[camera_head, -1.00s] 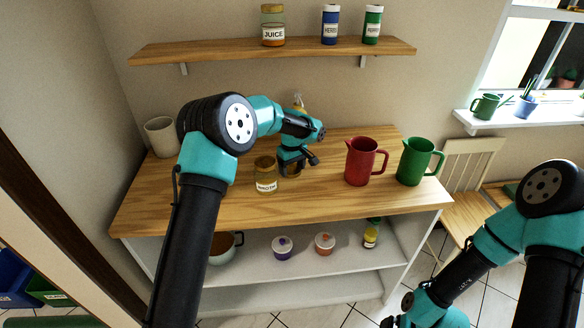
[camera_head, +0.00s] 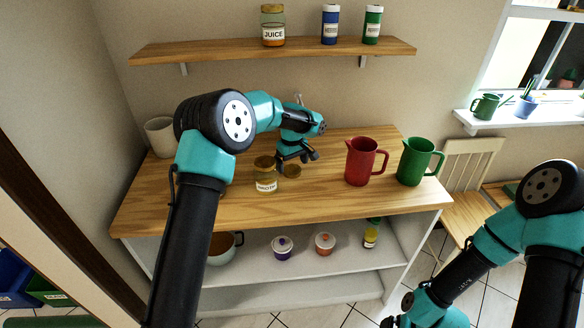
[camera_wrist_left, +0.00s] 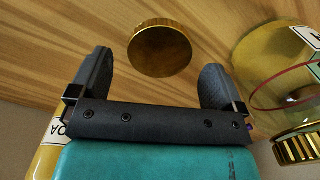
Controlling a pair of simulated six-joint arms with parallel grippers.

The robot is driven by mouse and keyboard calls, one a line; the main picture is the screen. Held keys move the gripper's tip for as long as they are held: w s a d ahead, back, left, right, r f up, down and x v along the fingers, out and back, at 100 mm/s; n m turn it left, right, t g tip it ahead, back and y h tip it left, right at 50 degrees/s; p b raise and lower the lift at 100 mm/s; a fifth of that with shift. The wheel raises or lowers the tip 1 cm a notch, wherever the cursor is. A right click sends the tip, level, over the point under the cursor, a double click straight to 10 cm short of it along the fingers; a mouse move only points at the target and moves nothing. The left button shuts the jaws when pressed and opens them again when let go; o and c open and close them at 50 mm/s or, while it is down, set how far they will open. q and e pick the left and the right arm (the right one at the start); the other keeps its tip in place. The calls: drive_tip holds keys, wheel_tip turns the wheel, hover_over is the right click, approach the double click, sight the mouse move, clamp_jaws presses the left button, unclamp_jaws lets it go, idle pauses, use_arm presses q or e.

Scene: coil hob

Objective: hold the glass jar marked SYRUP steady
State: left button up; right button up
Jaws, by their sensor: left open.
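I see no label reading SYRUP. My left gripper (camera_head: 298,156) is open and empty above the counter. A round gold lid (camera_head: 292,171) lies just below it, apparently flat on the wood. In the left wrist view the lid (camera_wrist_left: 160,50) shows between the open fingers, apart from both. A glass jar with a gold lid, labelled BROTH (camera_head: 266,184), stands just left of it. That jar's glass (camera_wrist_left: 270,65) is at the right of the wrist view. My left arm hides part of the counter. My right gripper is low at the bottom edge, its fingers unclear.
A red pitcher (camera_head: 360,163) and a green pitcher (camera_head: 412,163) stand right on the counter (camera_head: 325,205). A beige mug (camera_head: 160,137) is at the back left. A JUICE jar (camera_head: 273,22) and two labelled shakers are on the wall shelf (camera_head: 220,50). The front right counter is clear.

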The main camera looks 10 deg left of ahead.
sight(292, 170)
use_arm(q)
wheel_tip(292, 170, up, 10)
idle(0.4)
idle(0.3)
